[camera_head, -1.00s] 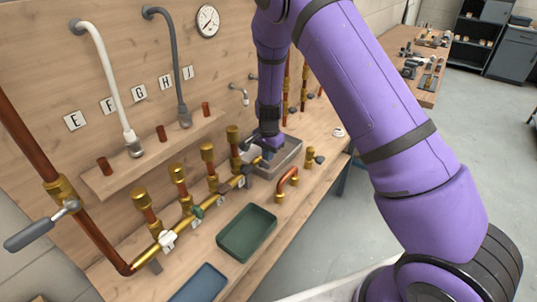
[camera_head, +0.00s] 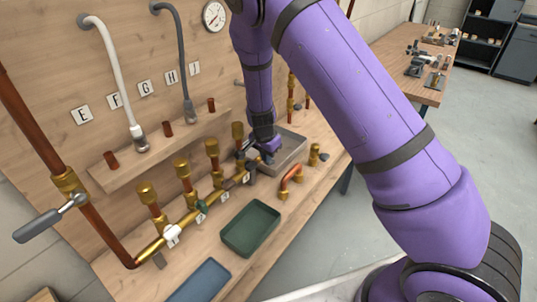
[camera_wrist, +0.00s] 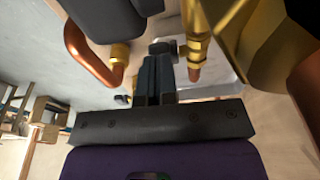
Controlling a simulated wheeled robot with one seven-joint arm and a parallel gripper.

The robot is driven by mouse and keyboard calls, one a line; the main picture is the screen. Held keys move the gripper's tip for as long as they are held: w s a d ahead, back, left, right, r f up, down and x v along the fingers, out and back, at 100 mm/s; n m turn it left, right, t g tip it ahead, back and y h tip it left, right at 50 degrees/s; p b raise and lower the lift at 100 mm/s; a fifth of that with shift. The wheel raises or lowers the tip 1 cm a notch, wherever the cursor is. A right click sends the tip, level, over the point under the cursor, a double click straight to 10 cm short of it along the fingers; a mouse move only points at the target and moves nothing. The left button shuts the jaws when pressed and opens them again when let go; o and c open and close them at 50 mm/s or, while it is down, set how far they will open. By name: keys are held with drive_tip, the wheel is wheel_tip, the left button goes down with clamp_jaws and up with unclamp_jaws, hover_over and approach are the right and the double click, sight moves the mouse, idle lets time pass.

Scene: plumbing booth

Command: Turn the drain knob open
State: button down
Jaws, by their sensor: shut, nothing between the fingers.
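My gripper (camera_head: 264,157) is at the far end of the brass manifold (camera_head: 188,218), at the near-left side of the metal tray. In the wrist view its fingers (camera_wrist: 157,62) are together with nothing between them. A small grey knob (camera_wrist: 162,47) on a brass fitting (camera_wrist: 197,42) is just beyond the fingertips; it looks like the drain knob. I cannot tell whether the fingertips touch it. In the head view my gripper and arm hide this knob, so its turn position is unclear.
The metal tray (camera_head: 291,154) is beside my gripper. A copper U-bend (camera_head: 290,181) stands close in front. Brass-capped risers (camera_head: 180,168) line the manifold. Green (camera_head: 238,241) and blue (camera_head: 207,283) trays lie nearer. A dark part (camera_wrist: 110,15) looms close in the wrist view.

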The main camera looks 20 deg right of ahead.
drive_tip(key=shift+s+a+f, duration=0.45)
drive_tip(key=shift+s+f, duration=0.15)
drive_tip(key=shift+w+a, duration=0.15)
drive_tip(key=shift+w, duration=0.1)
drive_tip(key=shift+d, duration=0.25)
